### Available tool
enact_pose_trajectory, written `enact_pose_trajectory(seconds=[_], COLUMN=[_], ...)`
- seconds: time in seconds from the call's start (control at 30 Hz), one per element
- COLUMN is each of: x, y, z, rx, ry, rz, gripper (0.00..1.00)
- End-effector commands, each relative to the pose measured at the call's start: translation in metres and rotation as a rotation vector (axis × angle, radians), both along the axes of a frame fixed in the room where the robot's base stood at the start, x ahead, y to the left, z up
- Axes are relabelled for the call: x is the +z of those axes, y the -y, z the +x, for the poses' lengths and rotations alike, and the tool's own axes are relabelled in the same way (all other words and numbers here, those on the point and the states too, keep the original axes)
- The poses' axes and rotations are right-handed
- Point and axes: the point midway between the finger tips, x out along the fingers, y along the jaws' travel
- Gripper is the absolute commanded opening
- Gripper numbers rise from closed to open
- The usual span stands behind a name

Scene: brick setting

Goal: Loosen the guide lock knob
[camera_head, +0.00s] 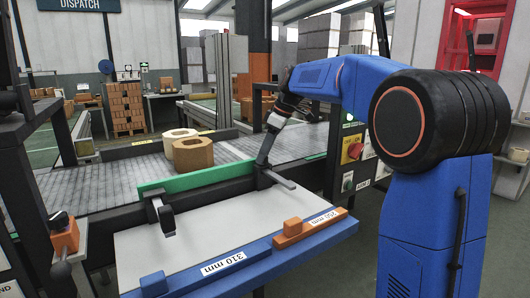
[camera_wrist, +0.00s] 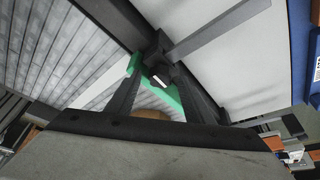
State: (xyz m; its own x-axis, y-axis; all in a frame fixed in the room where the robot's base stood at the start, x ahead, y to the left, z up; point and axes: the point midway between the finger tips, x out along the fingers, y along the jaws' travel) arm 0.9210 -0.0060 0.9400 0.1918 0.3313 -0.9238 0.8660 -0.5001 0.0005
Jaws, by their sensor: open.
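The green guide rail (camera_head: 205,178) runs along the conveyor's near edge. Dark brackets hold it; the right bracket has a grey bar (camera_head: 276,179) reaching over the pale table. My gripper (camera_head: 263,162) points down at this right bracket. In the wrist view my gripper (camera_wrist: 160,78) is open, its two dark fingers on either side of a small dark part with a white mark (camera_wrist: 159,80), which looks like the lock knob. The green rail also shows there (camera_wrist: 172,96). Whether the fingers touch the knob cannot be told. In the head view, my gripper hides the knob.
The left bracket (camera_head: 163,214) stands at the rail's other end. A blue 310 mm bar (camera_head: 205,272) and an orange 250 mm bar (camera_head: 310,228) lie along the table's front edge. Two bricks (camera_head: 192,154) sit on the roller conveyor (camera_head: 110,190). A control box (camera_head: 353,150) stands right of the gripper.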

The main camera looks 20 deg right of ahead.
Motion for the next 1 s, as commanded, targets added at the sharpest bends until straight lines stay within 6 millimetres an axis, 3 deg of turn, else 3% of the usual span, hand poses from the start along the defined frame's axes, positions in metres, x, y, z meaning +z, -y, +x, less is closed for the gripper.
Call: enact_pose_trajectory(seconds=[0.27,1.0], x=[0.018,0.144], y=[0.006,0.052], z=[-0.003,-0.029], rx=[-0.001,-0.001], ry=[0.002,0.002], rz=[0.0,0.0], gripper=[0.47,0.47])
